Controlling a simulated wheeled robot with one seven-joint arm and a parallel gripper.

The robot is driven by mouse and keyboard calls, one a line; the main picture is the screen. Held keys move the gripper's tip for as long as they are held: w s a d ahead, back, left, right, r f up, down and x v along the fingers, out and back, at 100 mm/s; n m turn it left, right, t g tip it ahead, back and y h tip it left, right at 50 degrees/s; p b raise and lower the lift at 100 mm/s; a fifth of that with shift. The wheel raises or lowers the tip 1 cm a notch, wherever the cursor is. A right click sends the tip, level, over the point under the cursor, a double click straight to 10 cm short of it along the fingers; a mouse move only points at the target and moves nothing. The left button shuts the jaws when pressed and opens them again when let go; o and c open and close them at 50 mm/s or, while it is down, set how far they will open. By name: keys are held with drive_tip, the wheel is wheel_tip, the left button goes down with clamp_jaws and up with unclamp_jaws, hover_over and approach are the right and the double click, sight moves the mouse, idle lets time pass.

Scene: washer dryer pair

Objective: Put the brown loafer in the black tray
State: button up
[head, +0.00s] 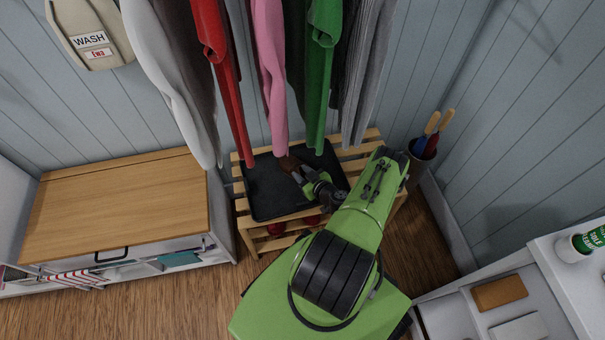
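The black tray (268,197) lies on the slatted wooden rack below the hanging clothes. A small brown shape, which looks like the loafer (288,163), is at the tip of my gripper (298,175), over the back middle part of the tray. Hanging sleeves partly cover it. The fingers are small and dark here, so I cannot tell whether they are closed on the loafer or only beside it, nor whether it touches the tray. My green arm reaches in from the lower right and covers the rack's right part.
Clothes (268,70) hang low over the rack. A wooden-topped cabinet (120,205) stands at left. Red shoes (277,228) sit on the rack's lower level. A dark holder with handled items (423,147) stands right of the rack. A white shelf unit (550,260) is at right.

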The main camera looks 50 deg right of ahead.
drive_tip(key=p+v, duration=0.5)
drive_tip(key=v, duration=0.6)
drive_tip(key=shift+s+r+p, duration=0.15)
drive_tip(key=shift+p, duration=0.15)
drive_tip(key=shift+s, duration=0.3)
drive_tip(key=shift+a, duration=0.1)
